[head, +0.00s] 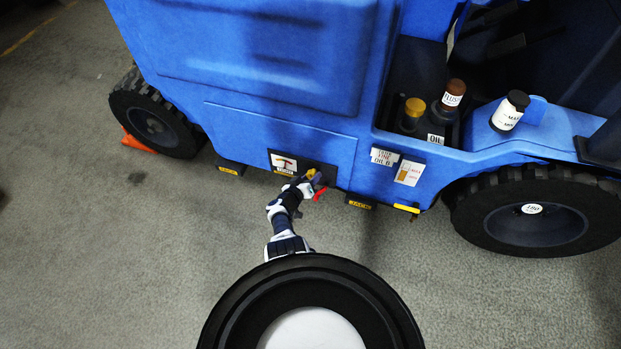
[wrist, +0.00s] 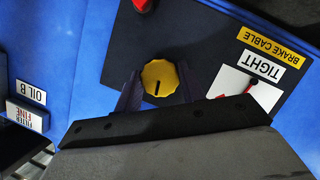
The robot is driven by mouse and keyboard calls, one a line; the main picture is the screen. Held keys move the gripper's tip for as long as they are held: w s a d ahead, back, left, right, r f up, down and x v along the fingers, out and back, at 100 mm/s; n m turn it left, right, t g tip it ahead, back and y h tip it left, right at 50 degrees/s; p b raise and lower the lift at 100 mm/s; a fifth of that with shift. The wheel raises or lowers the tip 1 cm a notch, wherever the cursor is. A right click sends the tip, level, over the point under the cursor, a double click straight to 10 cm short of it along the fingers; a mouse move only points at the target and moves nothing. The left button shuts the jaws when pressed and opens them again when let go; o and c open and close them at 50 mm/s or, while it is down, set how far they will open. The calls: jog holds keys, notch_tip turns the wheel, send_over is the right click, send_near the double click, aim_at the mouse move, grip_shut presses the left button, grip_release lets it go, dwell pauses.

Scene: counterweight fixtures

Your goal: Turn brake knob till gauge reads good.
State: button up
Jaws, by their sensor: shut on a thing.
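The yellow brake knob (wrist: 161,74), scalloped with a short dark mark, sits on a dark panel (wrist: 205,45) in the wrist view. My gripper (wrist: 158,80) has one finger on each side of the knob and is shut on it. The white gauge (wrist: 232,86) with a red needle is right of the knob, partly hidden by my gripper body. A white label (wrist: 262,68) by it reads "TIGHT", and a yellow label (wrist: 270,45) reads "BRAKE CABLE". In the head view, my gripper (head: 314,177) is at the panel's right part, and the gauge (head: 284,163) is left of it.
A red part (wrist: 143,4) is on the panel close to the knob. The blue vehicle (head: 270,120) fills the upper head view, with wheels (head: 535,212) at both sides. Bottles (head: 450,98) stand in its recess, and a white-labelled bottle (head: 509,111) on its ledge.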

dwell(0.4)
jog(key=o, duration=0.9)
jog(key=shift+o, duration=0.2)
jog(key=shift+s+a+r+p, duration=0.3)
jog(key=shift+s+p, duration=0.1)
jog(key=shift+p, duration=0.1)
jog(key=p+v, duration=0.8)
jog(key=v, duration=0.4)
jog(key=shift+s, duration=0.4)
jog(key=shift+a, duration=0.1)
